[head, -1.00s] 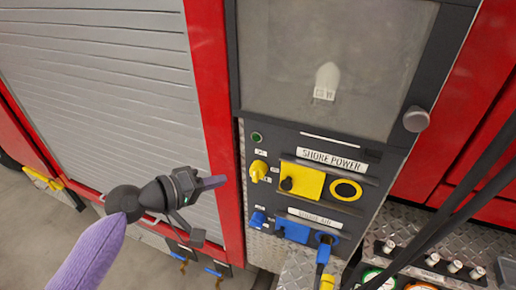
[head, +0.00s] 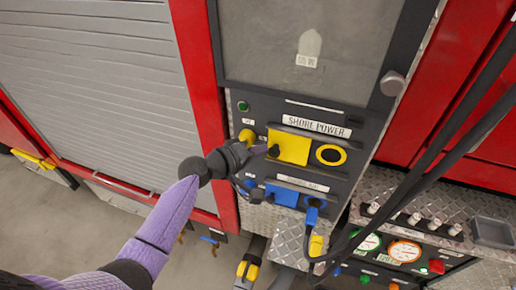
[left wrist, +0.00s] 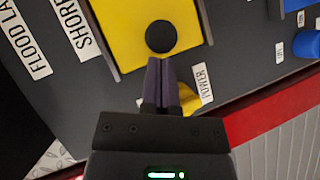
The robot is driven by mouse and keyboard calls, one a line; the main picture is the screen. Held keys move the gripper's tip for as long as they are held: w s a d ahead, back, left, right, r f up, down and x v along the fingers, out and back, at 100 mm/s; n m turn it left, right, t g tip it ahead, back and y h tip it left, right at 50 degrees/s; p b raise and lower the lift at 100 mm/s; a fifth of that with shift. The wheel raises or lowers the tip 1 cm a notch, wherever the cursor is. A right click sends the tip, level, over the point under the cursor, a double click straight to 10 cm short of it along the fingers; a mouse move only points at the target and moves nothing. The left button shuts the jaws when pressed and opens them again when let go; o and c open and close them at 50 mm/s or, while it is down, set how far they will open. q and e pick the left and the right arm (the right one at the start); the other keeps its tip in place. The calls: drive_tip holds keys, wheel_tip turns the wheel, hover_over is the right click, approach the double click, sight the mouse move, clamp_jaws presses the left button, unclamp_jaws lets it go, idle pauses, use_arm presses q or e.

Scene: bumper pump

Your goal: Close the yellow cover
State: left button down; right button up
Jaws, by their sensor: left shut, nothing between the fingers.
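The yellow cover (head: 293,147) is a flat square plate under the "SHORE POWER" label, with a black knob (head: 273,151) at its left side. It sits left of the yellow-ringed round socket (head: 330,154), which is uncovered. My left gripper (head: 262,151) is at the left of the knob, fingers shut and empty. In the left wrist view the fingertips (left wrist: 161,62) are right at the edge of the black knob (left wrist: 161,37) on the yellow cover (left wrist: 118,30); I cannot tell whether they touch. My right gripper is not in view.
Below are a blue cover (head: 283,195) and a blue plug (head: 312,212) with a cable. Black hoses (head: 440,150) hang at the right. A round grey latch (head: 393,84) sticks out at upper right.

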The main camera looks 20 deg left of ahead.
use_arm(q)
drive_tip(key=p, duration=0.3)
approach(306, 163)
drive_tip(key=w+d+r, duration=0.2)
drive_tip(key=w+d, duration=0.1)
drive_tip(key=d, duration=0.1)
drive_tip(key=shift+w+d, duration=0.15)
drive_tip(key=shift+d, duration=0.4)
